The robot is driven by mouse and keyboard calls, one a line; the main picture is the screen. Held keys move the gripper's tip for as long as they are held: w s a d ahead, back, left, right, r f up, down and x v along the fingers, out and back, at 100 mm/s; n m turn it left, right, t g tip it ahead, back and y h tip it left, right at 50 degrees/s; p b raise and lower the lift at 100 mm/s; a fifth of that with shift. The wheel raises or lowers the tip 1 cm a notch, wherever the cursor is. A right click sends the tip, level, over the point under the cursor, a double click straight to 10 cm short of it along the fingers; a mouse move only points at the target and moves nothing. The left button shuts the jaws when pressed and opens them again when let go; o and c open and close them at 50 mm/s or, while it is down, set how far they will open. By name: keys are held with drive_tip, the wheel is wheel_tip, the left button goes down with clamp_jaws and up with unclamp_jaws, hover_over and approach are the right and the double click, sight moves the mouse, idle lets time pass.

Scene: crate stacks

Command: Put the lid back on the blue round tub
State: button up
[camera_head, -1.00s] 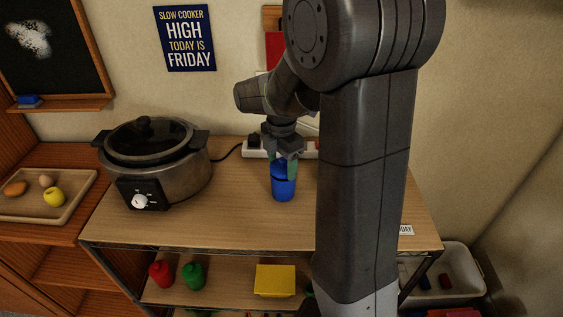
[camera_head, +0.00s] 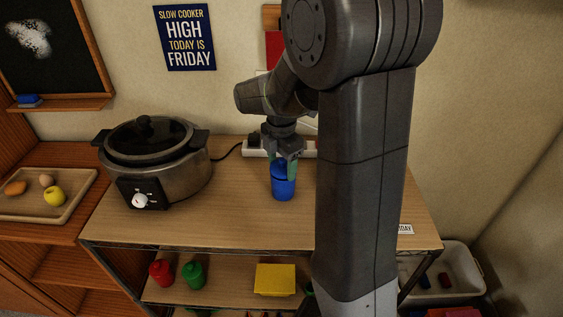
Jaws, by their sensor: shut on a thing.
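The blue round tub (camera_head: 283,189) stands upright on the wooden shelf top, right of the slow cooker. My gripper (camera_head: 284,165) is directly above the tub and points down. Its fingers are shut on a blue piece (camera_head: 281,170), which looks like the lid, at the top of the tub. The lid appears to touch or nearly touch the tub's rim; I cannot tell whether it is seated. The fingers hide part of the lid.
A slow cooker (camera_head: 150,165) with a glass lid stands left. A white power strip (camera_head: 262,153) lies behind the tub. A tray (camera_head: 35,212) holds food at far left. Red (camera_head: 161,273) and green (camera_head: 193,275) bottles and a yellow box (camera_head: 275,279) are below. Shelf top between cooker and tub is clear.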

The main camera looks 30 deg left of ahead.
drive_tip(key=o, duration=1.3)
drive_tip(key=shift+r, duration=0.15)
drive_tip(key=shift+r+p, duration=2.9)
drive_tip(key=shift+r, duration=0.5)
clamp_jaws()
